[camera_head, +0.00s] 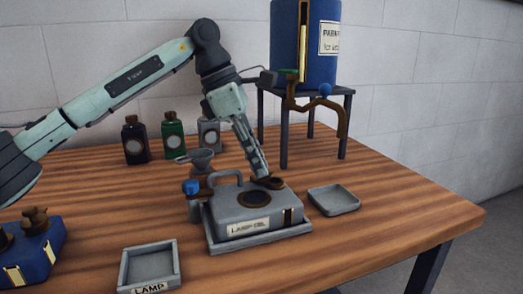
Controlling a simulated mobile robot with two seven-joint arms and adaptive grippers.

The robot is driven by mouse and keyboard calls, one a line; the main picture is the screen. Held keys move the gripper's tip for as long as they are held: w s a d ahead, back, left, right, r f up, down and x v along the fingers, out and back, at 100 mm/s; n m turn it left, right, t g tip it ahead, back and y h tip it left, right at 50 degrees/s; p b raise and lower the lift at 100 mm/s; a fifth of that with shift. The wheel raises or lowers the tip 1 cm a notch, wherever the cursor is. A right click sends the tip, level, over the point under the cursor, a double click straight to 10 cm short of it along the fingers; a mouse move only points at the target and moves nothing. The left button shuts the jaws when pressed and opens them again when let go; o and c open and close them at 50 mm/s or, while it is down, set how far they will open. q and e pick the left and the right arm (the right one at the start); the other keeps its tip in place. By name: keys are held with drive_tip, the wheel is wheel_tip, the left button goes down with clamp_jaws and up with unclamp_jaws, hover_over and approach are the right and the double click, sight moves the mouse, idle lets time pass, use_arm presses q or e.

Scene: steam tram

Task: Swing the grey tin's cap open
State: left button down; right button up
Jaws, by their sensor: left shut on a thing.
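The grey tin (226,219), labelled as lamp oil, lies flat in a grey tray (258,243) in the middle of the table. It has a handle on top at the left and a dark round ring (256,198) on its upper face. A brown cap (271,183) shows at the tin's back right edge. My left gripper (263,172) reaches down from above and is shut on the cap, its fingertips partly covering it. I cannot tell how far the cap stands open. My right gripper is not in view.
A blue drum (300,45) with a brass tap stands on a dark stand behind. A blue-knobbed fitting (191,187) and a funnel (199,158) are left of the tin. Small trays (333,201) (150,266), bottles (172,140) and a blue tin (40,255) stand around. The right tabletop is clear.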

use_arm(q)
drive_tip(key=m, duration=0.1)
drive_tip(key=m+g+p, duration=0.1)
drive_tip(key=m, duration=0.1)
drive_tip(key=w+m, duration=0.1)
drive_tip(key=shift+w+a+r+m+g+p, duration=0.1)
drive_tip(key=shift+a+m+g+p, duration=0.2)
drive_tip(key=shift+a+g+p, duration=0.1)
drive_tip(key=shift+w+m+g+y, duration=0.25)
drive_tip(key=shift+m+g+y, duration=0.05)
drive_tip(key=shift+m, duration=0.6)
drive_tip(key=shift+w+a+m+g+y, duration=0.1)
drive_tip(key=shift+w+m+g+y, duration=0.25)
drive_tip(key=shift+m, duration=0.75)
drive_tip(key=shift+w+a+m+g+y, duration=0.1)
drive_tip(key=shift+w+m+g+y, duration=0.2)
drive_tip(key=shift+m, duration=0.8)
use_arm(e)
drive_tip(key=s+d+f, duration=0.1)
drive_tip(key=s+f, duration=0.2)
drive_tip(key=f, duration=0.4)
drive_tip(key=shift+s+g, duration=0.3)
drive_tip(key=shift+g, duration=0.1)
use_arm(q)
drive_tip(key=c, duration=1.4)
unclamp_jaws()
drive_tip(key=shift+c, duration=0.2)
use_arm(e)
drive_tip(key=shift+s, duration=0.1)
